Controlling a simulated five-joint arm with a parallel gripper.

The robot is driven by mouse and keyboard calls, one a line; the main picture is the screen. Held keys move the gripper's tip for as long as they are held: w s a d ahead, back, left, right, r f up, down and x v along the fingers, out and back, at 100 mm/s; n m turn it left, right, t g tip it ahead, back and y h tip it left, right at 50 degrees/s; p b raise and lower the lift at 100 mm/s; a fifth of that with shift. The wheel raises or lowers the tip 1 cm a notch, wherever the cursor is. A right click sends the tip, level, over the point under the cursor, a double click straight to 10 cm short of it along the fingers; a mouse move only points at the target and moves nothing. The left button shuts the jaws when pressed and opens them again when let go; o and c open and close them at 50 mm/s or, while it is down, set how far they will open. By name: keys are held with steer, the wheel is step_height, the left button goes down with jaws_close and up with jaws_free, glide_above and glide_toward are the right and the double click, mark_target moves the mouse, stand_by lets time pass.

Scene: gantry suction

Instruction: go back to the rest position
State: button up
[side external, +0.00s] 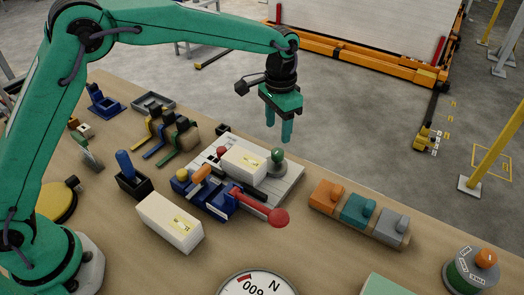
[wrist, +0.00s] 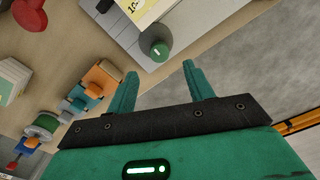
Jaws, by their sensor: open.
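My gripper (side external: 281,130) hangs above the back edge of the workbench in the side view, fingers pointing down. Its two green fingers are apart with nothing between them. In the wrist view the open fingers (wrist: 160,88) reach toward a green-topped knob (wrist: 159,50) on a grey plate. A white box (side external: 244,163) with a yellow label lies on the plate beside the knob.
A red-knobbed lever (side external: 278,217) juts from a blue clamp (side external: 214,197) at the front of the plate. Another white box (side external: 169,222), a dial (side external: 257,284) and orange, teal and grey blocks (side external: 358,211) stand on the workbench (side external: 325,252). The air around my gripper looks clear.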

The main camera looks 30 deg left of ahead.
steer(key=s+a+r+n+t, duration=0.2)
steer(key=s+a+r+t, duration=0.1)
steer(key=s+a+r, duration=0.9)
steer(key=s+a+n+t, duration=0.1)
steer(key=s+a, duration=0.3)
steer(key=s, duration=0.4)
steer(key=s+a+n+t, duration=0.1)
steer(key=s+a, duration=0.3)
steer(key=s, duration=0.5)
steer(key=shift+a+f+n+t, duration=0.3)
steer(key=shift+a+f+n, duration=0.1)
steer(key=shift+n, duration=0.2)
